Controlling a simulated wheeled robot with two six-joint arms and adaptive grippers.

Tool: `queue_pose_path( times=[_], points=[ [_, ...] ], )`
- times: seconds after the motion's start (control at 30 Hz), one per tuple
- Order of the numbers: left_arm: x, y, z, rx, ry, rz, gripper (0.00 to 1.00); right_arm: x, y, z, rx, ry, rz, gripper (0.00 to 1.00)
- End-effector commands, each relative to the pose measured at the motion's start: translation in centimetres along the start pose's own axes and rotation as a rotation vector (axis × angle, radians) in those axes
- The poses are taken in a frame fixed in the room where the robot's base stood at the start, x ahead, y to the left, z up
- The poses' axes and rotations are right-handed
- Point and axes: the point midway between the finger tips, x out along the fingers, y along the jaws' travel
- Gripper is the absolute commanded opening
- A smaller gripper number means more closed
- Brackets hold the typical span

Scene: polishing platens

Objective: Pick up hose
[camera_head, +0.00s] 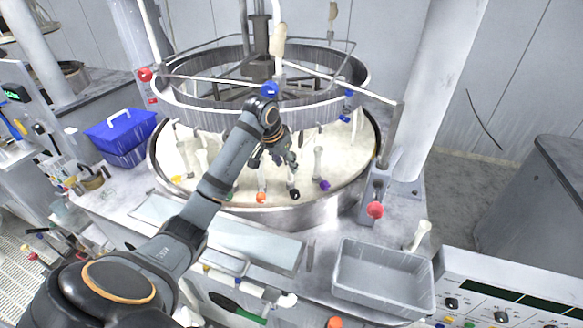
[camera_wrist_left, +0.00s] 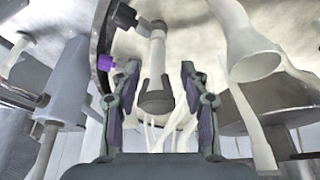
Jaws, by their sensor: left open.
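Several pale hoses with coloured ends hang inside the round steel polishing basin (camera_head: 330,208). One hose with an orange end (camera_head: 261,184), one with a black end (camera_head: 294,182) and one with a purple end (camera_head: 320,168) are at its near side. My left gripper (camera_head: 285,158) is open above the basin, close to these hoses. In the left wrist view a pale hose with a dark grey end (camera_wrist_left: 156,62) shows between the spread fingers of the left gripper (camera_wrist_left: 158,72), with gaps on both sides. I cannot tell its depth. My right gripper is out of view.
An overhead ring frame (camera_head: 190,99) rises above the basin. A blue crate (camera_head: 120,130) stands at left, an empty grey tray (camera_head: 380,280) at front right. A thick pale column (camera_head: 430,90) stands right of the basin. Another hose with a flared open end (camera_wrist_left: 253,50) hangs beside the fingers.

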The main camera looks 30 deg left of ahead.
Motion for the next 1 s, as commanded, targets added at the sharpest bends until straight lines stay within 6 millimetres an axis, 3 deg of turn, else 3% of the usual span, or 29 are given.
queue_pose_path(
  times=[0.1,0.2,0.4,0.5,0.63,0.93,1.0],
  points=[
    [0.5,0.2,-0.4,-0.001,-0.002,0.005,0.45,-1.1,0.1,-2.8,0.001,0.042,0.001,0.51],
    [2.0,0.3,-0.9,-0.002,-0.004,0.006,0.45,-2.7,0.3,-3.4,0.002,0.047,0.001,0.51],
    [4.9,0.3,-0.8,0.000,-0.001,0.001,0.45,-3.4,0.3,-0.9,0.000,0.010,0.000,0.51],
    [5.2,0.2,-0.8,0.001,0.000,0.000,0.45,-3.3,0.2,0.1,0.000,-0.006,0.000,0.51],
    [5.2,0.2,-0.8,0.001,0.000,0.000,0.44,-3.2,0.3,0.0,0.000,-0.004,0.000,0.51],
    [5.2,0.2,-0.8,0.001,0.000,0.000,0.03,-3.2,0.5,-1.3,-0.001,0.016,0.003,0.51],
    [5.2,0.2,-0.8,0.001,0.000,0.000,0.00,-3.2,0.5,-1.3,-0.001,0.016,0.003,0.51]
  ],
)
